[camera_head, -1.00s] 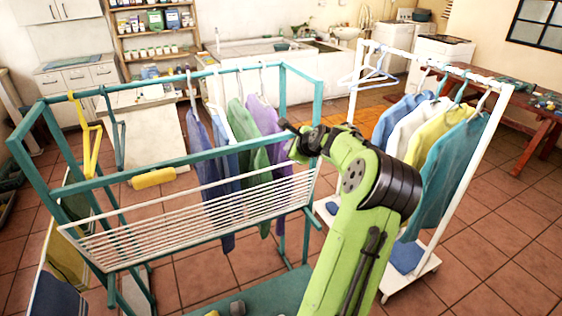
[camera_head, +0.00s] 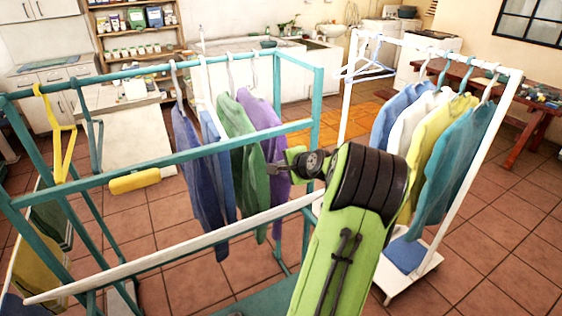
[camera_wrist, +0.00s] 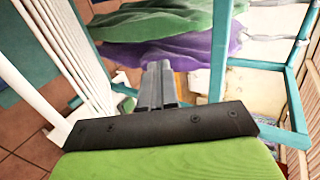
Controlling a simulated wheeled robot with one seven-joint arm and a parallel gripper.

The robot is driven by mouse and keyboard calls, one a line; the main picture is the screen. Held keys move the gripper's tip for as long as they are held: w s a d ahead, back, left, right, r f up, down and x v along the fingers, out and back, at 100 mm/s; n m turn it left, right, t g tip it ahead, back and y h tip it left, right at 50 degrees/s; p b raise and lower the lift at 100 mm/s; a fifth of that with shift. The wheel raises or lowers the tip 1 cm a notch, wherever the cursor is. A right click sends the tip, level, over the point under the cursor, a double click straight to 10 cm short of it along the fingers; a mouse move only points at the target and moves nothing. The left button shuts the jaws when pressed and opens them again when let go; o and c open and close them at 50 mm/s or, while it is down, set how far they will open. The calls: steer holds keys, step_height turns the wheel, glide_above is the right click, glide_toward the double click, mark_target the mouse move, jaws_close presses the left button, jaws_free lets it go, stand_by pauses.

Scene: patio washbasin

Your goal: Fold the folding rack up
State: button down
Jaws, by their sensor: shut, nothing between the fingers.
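The folding rack (camera_head: 165,255) is white and sits low on the near side of a teal clothes frame (camera_head: 150,160). In the head view it shows nearly edge-on as one long slanting bar. In the wrist view its white slats (camera_wrist: 68,45) run down the left side. My gripper (camera_head: 272,170) is shut and empty, above the rack's right part and close to the hanging clothes. In the wrist view my fingers (camera_wrist: 158,85) are together, to the right of the slats. Whether my gripper or arm touches the rack cannot be told.
Purple (camera_head: 262,130), green (camera_head: 245,150) and blue garments hang from the teal frame close to my gripper. A white garment rack (camera_head: 440,240) with several shirts stands on the right. Tiled floor is open at the lower right.

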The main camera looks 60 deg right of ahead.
steer(key=shift+w+d, duration=0.3)
steer(key=shift+w, duration=0.2)
steer(key=shift+w+d, duration=0.3)
steer(key=shift+w, duration=0.2)
steer(key=shift+f, duration=0.1)
stand_by(0.6)
